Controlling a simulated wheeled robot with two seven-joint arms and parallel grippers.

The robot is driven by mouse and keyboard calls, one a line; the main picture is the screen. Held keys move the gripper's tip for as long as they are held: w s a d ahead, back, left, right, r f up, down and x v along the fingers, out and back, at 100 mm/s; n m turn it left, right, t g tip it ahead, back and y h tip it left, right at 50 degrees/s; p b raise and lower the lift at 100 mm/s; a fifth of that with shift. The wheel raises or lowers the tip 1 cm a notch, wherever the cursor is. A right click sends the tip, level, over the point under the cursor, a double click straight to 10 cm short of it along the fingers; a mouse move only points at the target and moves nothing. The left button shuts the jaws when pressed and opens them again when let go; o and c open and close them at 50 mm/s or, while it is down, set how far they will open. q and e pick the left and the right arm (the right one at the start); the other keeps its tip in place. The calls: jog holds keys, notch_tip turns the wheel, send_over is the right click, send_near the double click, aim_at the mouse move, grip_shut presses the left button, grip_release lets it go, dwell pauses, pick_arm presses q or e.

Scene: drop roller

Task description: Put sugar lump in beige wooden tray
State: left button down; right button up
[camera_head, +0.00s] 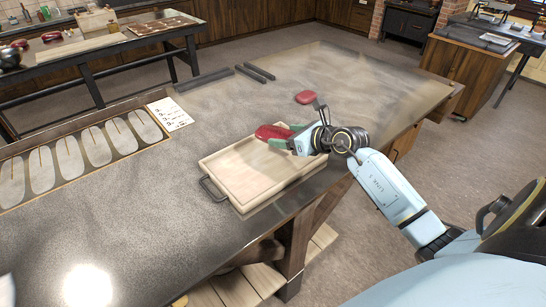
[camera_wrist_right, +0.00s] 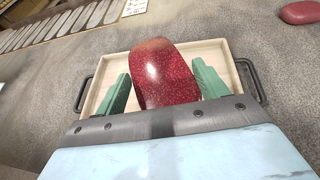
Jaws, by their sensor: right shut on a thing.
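The beige wooden tray (camera_head: 225,172) lies on the grey counter, with a dark handle at its near left end. It also shows in the wrist view (camera_wrist_right: 97,92), with handles at both ends. My right gripper (camera_head: 284,139) has green fingers and is shut on a red, speckled, glossy lump (camera_head: 268,131), which I take for the sugar lump. In the wrist view the lump (camera_wrist_right: 166,75) sits between the fingers and overlaps the tray's floor. In the head view it shows over the tray's far side. Whether it touches the tray cannot be told. My left gripper is not in view.
A second red, rounded object (camera_head: 305,97) lies on the counter beyond the tray. Dark bars (camera_head: 204,80) lie at the far edge. A white card (camera_head: 169,114) and a panel of pale ovals (camera_head: 68,157) are on the left. The counter (camera_head: 140,220) left of the tray is clear.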

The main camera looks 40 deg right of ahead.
send_over(286, 166)
notch_tip(286, 166, down, 5)
jog(key=shift+r+b, duration=0.2)
jog(key=shift+b, duration=0.15)
jog(key=shift+f+b, duration=0.45)
jog(key=shift+f, duration=1.55)
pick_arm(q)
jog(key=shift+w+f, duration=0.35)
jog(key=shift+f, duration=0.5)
pick_arm(e)
jog(key=o, duration=0.8)
jog(key=shift+f, duration=0.2)
jog(key=o, duration=0.5)
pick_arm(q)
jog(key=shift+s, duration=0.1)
